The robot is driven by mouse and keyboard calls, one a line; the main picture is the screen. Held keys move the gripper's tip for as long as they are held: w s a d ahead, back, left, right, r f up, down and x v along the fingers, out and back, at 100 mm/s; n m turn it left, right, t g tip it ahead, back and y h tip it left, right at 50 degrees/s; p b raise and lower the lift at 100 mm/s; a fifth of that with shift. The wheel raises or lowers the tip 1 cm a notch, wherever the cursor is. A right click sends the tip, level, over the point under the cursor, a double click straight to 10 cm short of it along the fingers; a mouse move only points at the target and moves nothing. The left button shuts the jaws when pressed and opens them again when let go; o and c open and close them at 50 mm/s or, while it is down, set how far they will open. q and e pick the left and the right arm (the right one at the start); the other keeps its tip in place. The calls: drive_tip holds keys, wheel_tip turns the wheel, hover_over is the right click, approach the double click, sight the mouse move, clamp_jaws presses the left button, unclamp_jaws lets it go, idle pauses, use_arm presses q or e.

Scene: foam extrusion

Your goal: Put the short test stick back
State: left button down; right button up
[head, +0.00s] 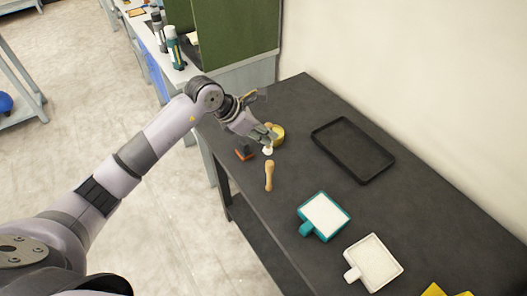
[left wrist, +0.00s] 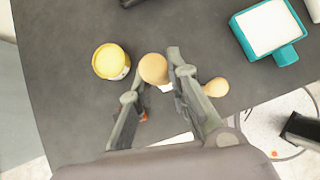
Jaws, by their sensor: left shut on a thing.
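My right gripper is not in view.
A wooden, pin-shaped piece (head: 269,175) lies close to the gripper. A yellow round container (head: 279,133) and an orange-and-dark block (head: 244,153) are beside it. A black tray (head: 318,131), a teal-framed pad (head: 325,216) and a white pad (head: 373,262) lie to the right.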

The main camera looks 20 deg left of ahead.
use_arm(q)
wheel_tip(320, 180, down, 6)
drive_tip(key=shift+w+r+p, duration=0.15)
drive_tip(key=shift+r+p, duration=0.1)
drive_tip(key=shift+p, duration=0.2)
wheel_tip(320, 180, down, 3)
drive_tip(key=shift+f+p, duration=0.15)
drive_tip(key=shift+p, duration=0.3)
drive_tip(key=shift+f, duration=0.45)
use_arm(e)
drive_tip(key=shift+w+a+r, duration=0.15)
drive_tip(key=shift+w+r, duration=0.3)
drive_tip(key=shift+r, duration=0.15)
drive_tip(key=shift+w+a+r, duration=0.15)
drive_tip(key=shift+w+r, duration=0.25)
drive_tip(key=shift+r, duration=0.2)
use_arm(q)
drive_tip(key=shift+f, duration=0.15)
drive_tip(key=c, duration=2)
unclamp_jaws()
drive_tip(key=shift+f, duration=0.1)
drive_tip(key=o, duration=0.5)
drive_tip(key=shift+c, duration=0.2)
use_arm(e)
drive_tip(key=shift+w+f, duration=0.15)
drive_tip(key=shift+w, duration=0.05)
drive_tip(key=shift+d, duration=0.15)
